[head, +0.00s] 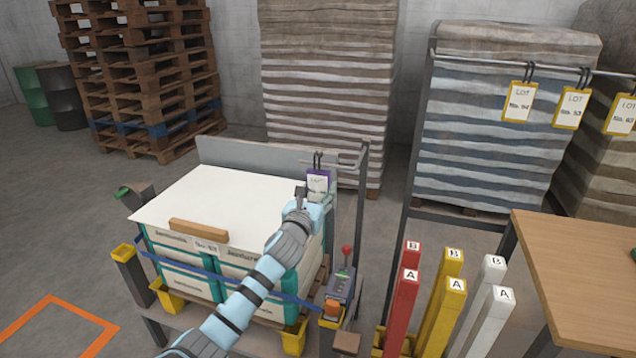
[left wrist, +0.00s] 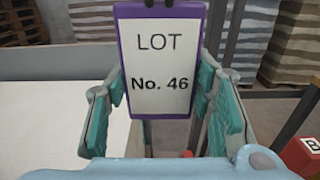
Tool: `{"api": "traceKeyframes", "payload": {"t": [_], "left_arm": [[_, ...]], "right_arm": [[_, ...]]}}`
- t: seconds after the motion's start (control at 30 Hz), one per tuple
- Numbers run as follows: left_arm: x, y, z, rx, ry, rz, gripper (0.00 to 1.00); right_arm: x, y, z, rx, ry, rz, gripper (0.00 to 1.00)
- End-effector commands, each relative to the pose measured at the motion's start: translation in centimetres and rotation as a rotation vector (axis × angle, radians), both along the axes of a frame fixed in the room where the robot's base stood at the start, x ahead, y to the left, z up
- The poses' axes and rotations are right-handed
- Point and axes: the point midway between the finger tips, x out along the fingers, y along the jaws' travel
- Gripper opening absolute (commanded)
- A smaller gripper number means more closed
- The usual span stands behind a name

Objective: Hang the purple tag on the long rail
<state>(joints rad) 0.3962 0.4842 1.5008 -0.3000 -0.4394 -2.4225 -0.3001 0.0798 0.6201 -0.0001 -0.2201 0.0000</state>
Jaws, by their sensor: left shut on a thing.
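The purple tag (head: 318,181), with a white face, is at the end of my left arm in the head view. In the left wrist view the purple tag (left wrist: 160,60) faces me upright and reads "LOT No. 46". My left gripper (head: 314,195) is shut on it, with teal finger pads on both sides. Its dark hook (head: 318,160) shows above it at the short rail (head: 340,163); I cannot tell whether the hook is around that rail. The long rail (head: 480,57) runs across the upper right. My right gripper is not in view.
Yellow-framed tags (head: 519,102) hang from the long rail. Red, yellow and white posts (head: 404,290) and a wooden table (head: 590,265) are at the lower right. A red-knobbed lever (head: 346,252) stands near my forearm.

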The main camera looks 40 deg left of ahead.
Motion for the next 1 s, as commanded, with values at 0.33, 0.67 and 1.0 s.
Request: {"api": "traceKeyframes", "payload": {"t": [0.33, 0.67, 1.0], "left_arm": [[-1.3, -0.5, 0.9, 0.002, 0.003, -0.001, 0.26], [-6.0, -2.1, 0.8, 0.001, 0.003, -0.001, 0.26], [-9.5, -3.3, 0.7, 0.000, 0.000, 0.000, 0.26]], "right_arm": [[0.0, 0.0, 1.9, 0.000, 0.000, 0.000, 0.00], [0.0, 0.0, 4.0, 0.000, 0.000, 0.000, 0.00], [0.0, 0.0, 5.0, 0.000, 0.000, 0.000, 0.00]]}}
